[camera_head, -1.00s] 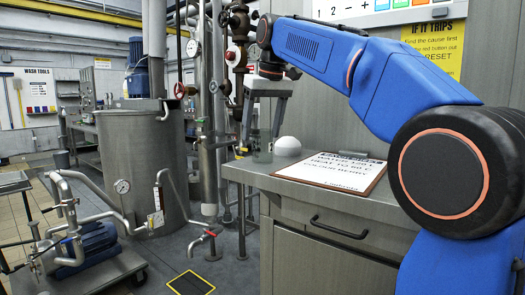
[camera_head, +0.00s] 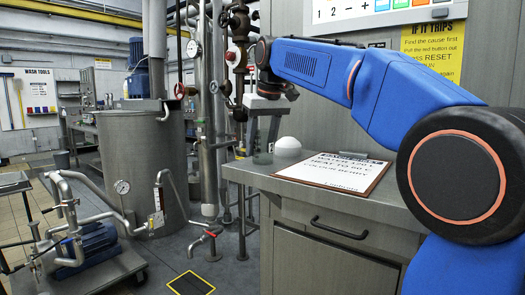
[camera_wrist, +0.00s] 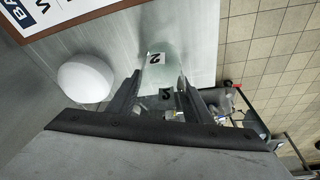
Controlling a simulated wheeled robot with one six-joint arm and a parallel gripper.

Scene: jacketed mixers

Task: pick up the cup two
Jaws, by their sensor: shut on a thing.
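Cup two is a clear, greenish glass (camera_wrist: 158,70) with a white label reading "2". In the wrist view it sits between the two fingers of my gripper (camera_wrist: 160,92), which is shut on it. In the head view the cup (camera_head: 262,158) shows as a small piece of glass at the left end of the steel counter (camera_head: 243,170), below my gripper (camera_head: 262,146). My fingers point down and cover much of it. I cannot tell whether its base touches the counter.
A white dome (camera_head: 288,147) stands close beside the cup; it also shows in the wrist view (camera_wrist: 86,77). A clipboard (camera_head: 334,173) lies to the right on the counter. Vertical pipes (camera_head: 208,120) and a large steel vessel (camera_head: 145,165) stand to the left. The floor beyond the counter edge is lower.

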